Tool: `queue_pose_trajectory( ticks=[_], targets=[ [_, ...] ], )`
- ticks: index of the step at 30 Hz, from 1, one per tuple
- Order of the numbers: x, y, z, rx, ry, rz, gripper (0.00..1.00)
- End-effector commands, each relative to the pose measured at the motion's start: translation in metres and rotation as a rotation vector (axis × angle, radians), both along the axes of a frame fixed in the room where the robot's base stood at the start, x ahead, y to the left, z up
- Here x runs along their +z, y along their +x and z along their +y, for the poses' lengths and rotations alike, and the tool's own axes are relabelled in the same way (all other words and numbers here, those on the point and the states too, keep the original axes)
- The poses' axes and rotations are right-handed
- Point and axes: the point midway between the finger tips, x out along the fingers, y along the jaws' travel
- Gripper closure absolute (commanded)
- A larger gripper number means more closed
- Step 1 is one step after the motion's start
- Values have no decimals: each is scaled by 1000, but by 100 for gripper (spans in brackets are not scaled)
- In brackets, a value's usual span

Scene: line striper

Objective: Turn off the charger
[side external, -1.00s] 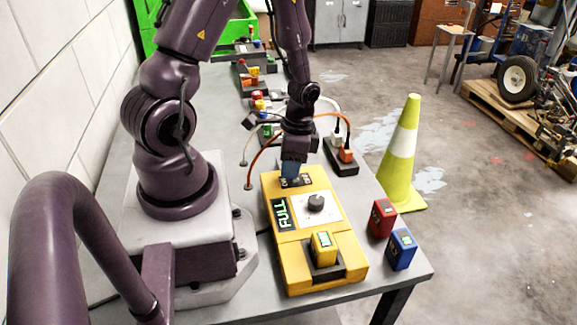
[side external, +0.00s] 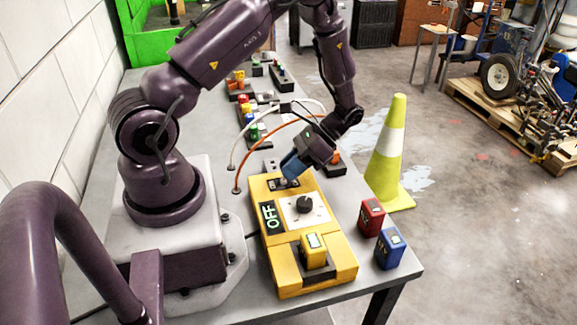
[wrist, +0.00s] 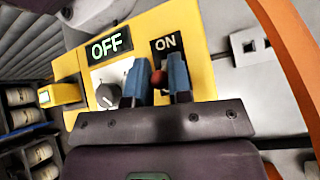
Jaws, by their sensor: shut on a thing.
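The charger (side external: 278,248) is a yellow box on the grey table. Its display (side external: 268,217) reads OFF in green, also in the wrist view (wrist: 111,46). A dark knob (side external: 304,204) sits beside the display, and a yellow battery (side external: 313,249) stands in the slot at the near end. My gripper (side external: 289,168) is tilted at the charger's far end. In the wrist view its blue fingers (wrist: 159,80) are shut on the red-tipped switch lever (wrist: 158,77), next to the ON label (wrist: 165,43). The lever is hidden by the fingers in the side view.
A red battery (side external: 371,217) and a blue battery (side external: 390,249) stand right of the charger near the table edge. Orange and white cables (side external: 262,140) arch behind it. Several button boxes (side external: 251,128) line the table further back. A yellow-green cone (side external: 391,155) stands beyond the edge.

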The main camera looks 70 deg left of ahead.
Motion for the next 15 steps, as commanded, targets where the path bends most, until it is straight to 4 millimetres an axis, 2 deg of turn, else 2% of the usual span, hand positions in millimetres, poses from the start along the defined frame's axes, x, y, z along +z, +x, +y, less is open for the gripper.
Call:
queue_pose_trajectory(
  ticks=[15],
  targets=[
    [-1, 2, -1, 0, -2, 34, 100]
  ],
)
